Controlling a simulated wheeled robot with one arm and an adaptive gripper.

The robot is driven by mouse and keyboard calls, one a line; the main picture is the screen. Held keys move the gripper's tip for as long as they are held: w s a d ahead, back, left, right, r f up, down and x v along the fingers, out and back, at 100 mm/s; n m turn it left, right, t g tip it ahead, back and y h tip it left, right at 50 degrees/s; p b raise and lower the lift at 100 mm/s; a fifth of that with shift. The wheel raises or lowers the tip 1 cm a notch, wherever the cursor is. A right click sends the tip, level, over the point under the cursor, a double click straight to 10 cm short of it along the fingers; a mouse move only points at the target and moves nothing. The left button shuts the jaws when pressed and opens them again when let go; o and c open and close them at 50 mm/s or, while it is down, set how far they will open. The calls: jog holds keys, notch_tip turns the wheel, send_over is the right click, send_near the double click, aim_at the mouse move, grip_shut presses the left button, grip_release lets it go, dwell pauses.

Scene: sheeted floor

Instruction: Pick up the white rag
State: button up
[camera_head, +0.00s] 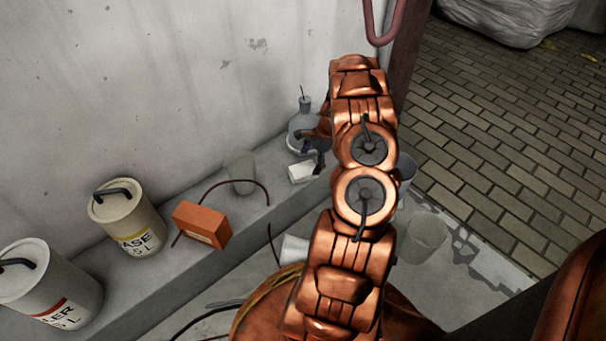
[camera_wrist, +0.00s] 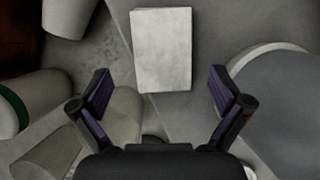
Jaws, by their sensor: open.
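The white rag (camera_wrist: 162,48) looks like a flat, pale rectangle in the wrist view, lying at the top centre on a grey surface. In the head view it is a small white block-like shape (camera_head: 301,172) on the concrete ledge by the wall. My gripper (camera_wrist: 160,88) is open and empty, with its two dark fingers spread wide to either side of the rag's lower end. I cannot tell how far above the rag they are. In the head view my gripper (camera_head: 316,160) is close to the rag, partly hidden behind my arm.
A round grey container (camera_head: 303,133) stands just behind the rag. An orange box (camera_head: 202,224), a grey cup (camera_head: 240,172) and two labelled cans (camera_head: 128,222) are further left on the ledge. A translucent bucket (camera_head: 424,236) stands on the floor at right.

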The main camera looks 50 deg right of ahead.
aim_at(306, 168)
jog(key=b+x, duration=0.1)
jog(key=x, duration=0.2)
jog(key=shift+w+f, duration=0.2)
jog(key=shift+f, duration=0.1)
jog(key=c, duration=1.2)
jog(key=shift+c, duration=0.2)
jog(key=shift+r, duration=0.15)
jog(key=shift+r+p, duration=0.3)
jog(key=shift+r, duration=0.35)
notch_tip(306, 168, up, 2)
jog(key=shift+w+r+p, duration=0.1)
jog(key=shift+r+p, duration=0.15)
jog(key=shift+p, duration=0.5)
jog(key=s+p, duration=0.4)
jog(key=s, duration=1.2)
jog(key=shift+d+r, duration=0.3)
jog(key=shift+r, duration=0.2)
jog(key=shift+s, duration=0.1)
